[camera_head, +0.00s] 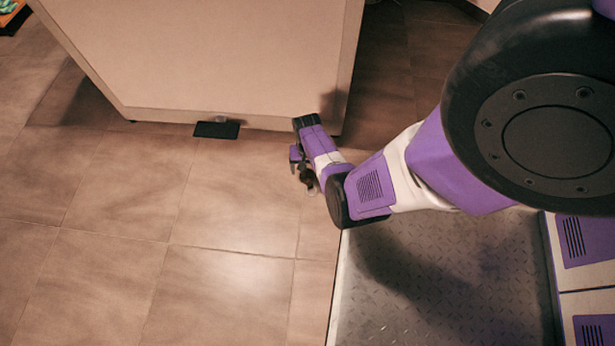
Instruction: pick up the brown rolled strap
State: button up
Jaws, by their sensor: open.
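My gripper (304,172) is at the end of my purple and white arm, low over the tiled floor near the right end of the pale panel. It is small in the view and partly hidden by my own wrist; its jaws are open. A small dark brownish shape shows at the gripper's lower end. I cannot tell whether it is the brown rolled strap or part of the gripper. No other brown roll stands out on the visible floor.
A large pale cabinet or panel (205,55) stands behind the gripper. A flat black object (217,130) lies on the floor at its foot, left of the gripper. A colourful item (8,6) shows at the top left corner. The tiled floor at left and front is clear.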

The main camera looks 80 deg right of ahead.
aim_at(308, 174)
notch_tip(308, 174, down, 4)
jog(key=shift+r+b, duration=0.1)
jog(key=shift+b, duration=1.1)
jog(key=c, duration=1.6)
jog(key=shift+r, duration=0.1)
notch_tip(308, 174, up, 20)
jog(key=p, duration=1.2)
jog(key=shift+p, duration=0.4)
